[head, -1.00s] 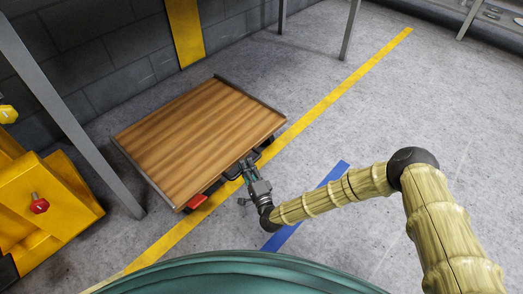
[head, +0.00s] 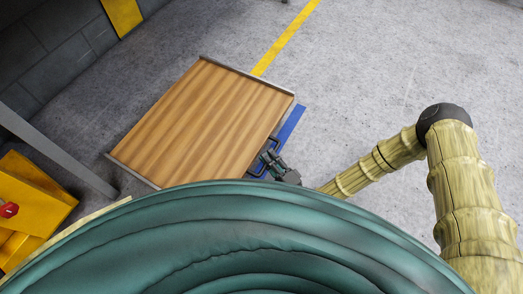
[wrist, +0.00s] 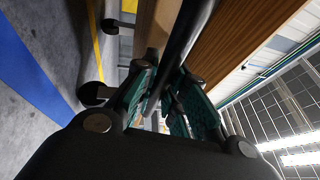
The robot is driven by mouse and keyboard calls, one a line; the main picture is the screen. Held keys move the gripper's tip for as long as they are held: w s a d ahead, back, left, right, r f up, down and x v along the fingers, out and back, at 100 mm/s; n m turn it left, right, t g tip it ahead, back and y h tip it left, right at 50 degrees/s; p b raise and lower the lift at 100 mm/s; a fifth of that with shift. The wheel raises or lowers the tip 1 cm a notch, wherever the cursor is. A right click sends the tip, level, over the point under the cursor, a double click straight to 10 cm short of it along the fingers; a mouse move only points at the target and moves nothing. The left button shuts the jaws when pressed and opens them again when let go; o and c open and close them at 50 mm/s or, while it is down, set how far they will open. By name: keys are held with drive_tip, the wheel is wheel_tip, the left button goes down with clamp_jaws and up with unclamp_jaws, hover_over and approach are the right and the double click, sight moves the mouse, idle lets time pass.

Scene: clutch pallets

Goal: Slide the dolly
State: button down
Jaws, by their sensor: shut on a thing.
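The dolly (head: 205,115) has a flat wooden-plank deck with grey end rims and stands on the floor left of centre in the head view. Its deck underside and edge (wrist: 232,45) and a dark caster (wrist: 96,92) show in the wrist view. My gripper (head: 272,160) is at the dolly's right edge, near its front corner. In the wrist view my gripper (wrist: 160,95) is shut on the dolly's dark bar handle (wrist: 183,45), which passes between the fingers. My own body hides the dolly's nearest corner in the head view.
A blue floor line (head: 291,125) runs beside the dolly's right edge. A yellow line (head: 285,38) runs beyond its far side. A yellow machine with a red knob (head: 9,210) and a grey post (head: 60,150) stand at the left. Open concrete floor (head: 390,60) lies to the right.

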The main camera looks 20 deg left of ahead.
drive_tip(key=shift+s+d, duration=0.2)
drive_tip(key=shift+d, duration=0.2)
drive_tip(key=c, duration=1.5)
unclamp_jaws()
drive_tip(key=shift+w, duration=0.1)
drive_tip(key=shift+o, duration=0.2)
drive_tip(key=v, duration=1.2)
drive_tip(key=shift+f, duration=0.1)
